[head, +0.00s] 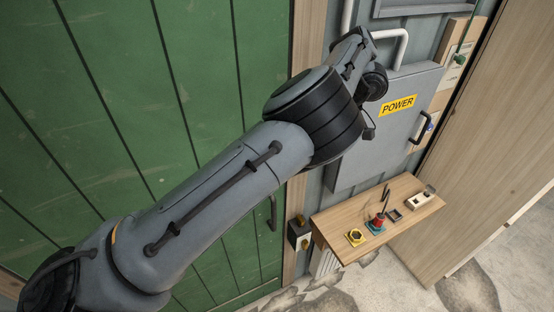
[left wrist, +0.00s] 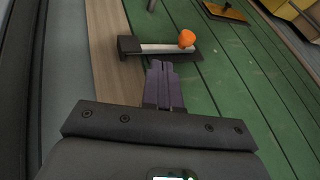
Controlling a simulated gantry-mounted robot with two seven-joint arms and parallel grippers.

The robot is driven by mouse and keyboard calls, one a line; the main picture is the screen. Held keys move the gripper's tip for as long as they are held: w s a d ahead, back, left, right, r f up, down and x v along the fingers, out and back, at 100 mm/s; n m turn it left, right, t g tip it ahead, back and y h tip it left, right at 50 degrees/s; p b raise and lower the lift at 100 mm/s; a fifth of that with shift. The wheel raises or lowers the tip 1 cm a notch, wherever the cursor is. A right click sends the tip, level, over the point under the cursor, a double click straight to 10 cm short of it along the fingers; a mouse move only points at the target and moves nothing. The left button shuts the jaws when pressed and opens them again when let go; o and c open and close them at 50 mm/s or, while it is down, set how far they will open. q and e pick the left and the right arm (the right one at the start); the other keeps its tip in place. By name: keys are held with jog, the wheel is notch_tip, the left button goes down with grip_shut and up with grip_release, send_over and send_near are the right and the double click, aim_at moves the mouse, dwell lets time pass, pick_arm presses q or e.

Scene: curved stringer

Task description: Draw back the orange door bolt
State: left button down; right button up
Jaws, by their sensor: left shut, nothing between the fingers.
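In the left wrist view, the orange bolt knob (left wrist: 186,38) sits at the right end of a pale metal bar (left wrist: 160,48). The bar lies on a dark mounting plate (left wrist: 187,56) that spans the wooden frame strip and the green door. My left gripper (left wrist: 160,66) is shut and empty, its fingertips just below the bar and to the left of the knob. I cannot tell whether they touch the plate. In the head view, my left arm hides the bolt, and I cannot make out the fingers there. My right gripper is in neither view.
The green door (head: 90,110) fills the left of the head view, with a handle (head: 272,212) low on it. A grey POWER cabinet (head: 380,150) is right of the frame. A small wooden shelf (head: 340,225) holding several switches sits below it. A wooden panel (head: 500,130) closes the right.

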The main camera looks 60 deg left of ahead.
pick_arm(q)
jog(key=s+a+f+b, duration=0.2)
jog(key=s+a+f, duration=0.1)
jog(key=s+f, duration=0.5)
jog(key=shift+a+f, duration=0.4)
jog(key=shift+f, duration=0.2)
jog(key=shift+s, duration=0.1)
dwell(0.3)
